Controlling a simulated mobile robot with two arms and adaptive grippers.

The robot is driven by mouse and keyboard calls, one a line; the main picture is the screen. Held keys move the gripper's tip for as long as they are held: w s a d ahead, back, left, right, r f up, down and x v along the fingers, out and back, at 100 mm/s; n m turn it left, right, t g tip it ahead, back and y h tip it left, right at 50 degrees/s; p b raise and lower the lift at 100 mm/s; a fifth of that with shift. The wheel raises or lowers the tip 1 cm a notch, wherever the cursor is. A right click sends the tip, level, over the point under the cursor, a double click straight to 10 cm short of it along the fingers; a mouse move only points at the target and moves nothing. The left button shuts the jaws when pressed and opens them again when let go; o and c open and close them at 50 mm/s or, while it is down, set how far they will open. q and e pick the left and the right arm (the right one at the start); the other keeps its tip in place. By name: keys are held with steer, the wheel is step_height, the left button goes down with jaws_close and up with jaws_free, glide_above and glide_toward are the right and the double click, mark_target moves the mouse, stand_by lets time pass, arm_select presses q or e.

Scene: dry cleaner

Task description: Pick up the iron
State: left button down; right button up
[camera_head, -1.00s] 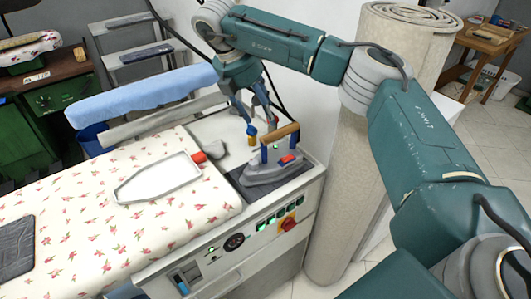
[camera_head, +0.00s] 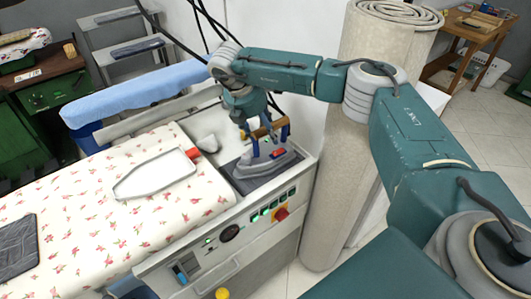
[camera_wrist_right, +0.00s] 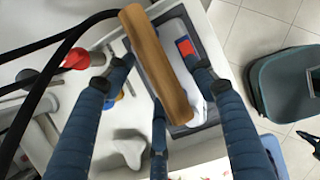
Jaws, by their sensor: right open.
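The iron (camera_head: 268,163) has a grey body and a brown wooden handle, and sits flat on a dark pad (camera_head: 239,180) at the right end of the ironing table. My right gripper (camera_head: 266,134) is at the handle, reaching down from above and behind. In the right wrist view, the wooden handle (camera_wrist_right: 157,65) lies between the spread blue fingers of my right gripper (camera_wrist_right: 163,64). Gaps show beside the handle, and contact is unclear. The iron's body is partly hidden under the handle and a finger. My left gripper is out of view.
The floral ironing table (camera_head: 100,220) holds a white iron-shaped plate (camera_head: 155,176) with a red end. A blue padded arm (camera_head: 135,93) runs behind. A tall rolled carpet (camera_head: 345,190) stands close on the right. The control panel (camera_head: 250,225) faces front.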

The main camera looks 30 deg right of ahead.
jaws_close()
steer(key=shift+w+r, duration=0.15)
steer(key=shift+r, duration=0.1)
